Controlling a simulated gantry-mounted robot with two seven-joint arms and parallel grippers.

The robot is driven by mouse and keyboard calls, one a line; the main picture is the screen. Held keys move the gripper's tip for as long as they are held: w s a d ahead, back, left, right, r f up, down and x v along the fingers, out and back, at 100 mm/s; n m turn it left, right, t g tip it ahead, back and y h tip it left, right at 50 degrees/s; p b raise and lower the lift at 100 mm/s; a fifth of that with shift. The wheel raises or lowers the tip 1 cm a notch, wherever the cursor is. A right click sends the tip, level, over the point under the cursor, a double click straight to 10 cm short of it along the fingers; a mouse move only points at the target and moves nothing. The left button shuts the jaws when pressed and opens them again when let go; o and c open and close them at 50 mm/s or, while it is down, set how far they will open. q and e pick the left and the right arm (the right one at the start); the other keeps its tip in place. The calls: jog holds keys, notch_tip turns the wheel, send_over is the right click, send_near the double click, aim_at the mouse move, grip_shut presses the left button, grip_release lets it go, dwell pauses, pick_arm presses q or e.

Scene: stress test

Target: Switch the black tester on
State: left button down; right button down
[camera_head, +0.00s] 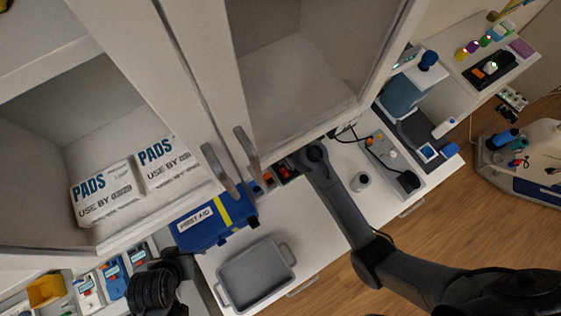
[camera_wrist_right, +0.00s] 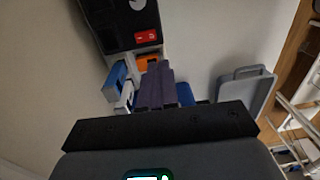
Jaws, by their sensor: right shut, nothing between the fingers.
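A black tester (camera_wrist_right: 120,25) shows at the top of the right wrist view, partly cut off, with a red switch (camera_wrist_right: 145,37) and a round white-marked dial (camera_wrist_right: 138,5). In the head view the black tester (camera_head: 285,171) is small and partly covered by my right arm and the cabinet edge. My right gripper (camera_wrist_right: 157,68) is shut and empty, its fingertips below the red switch in the picture, near an orange item; I cannot tell the gap to the tester. My left arm's dark end (camera_head: 158,285) is low in the head view; its fingers are not distinguishable.
A blue first aid case (camera_head: 215,222) and a grey tray (camera_head: 256,276) stand left of my right arm. Bare counter (camera_head: 300,225) lies between tray and arm.

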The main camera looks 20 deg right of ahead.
jog(key=shift+w+r, duration=0.55)
jog(key=shift+w, duration=0.25)
jog(key=shift+w+a+r+p, duration=0.2)
jog(key=shift+w+p, duration=0.25)
jog(key=shift+w, duration=0.2)
notch_tip(320, 180, up, 8)
jog(key=shift+f, duration=0.25)
dwell(0.3)
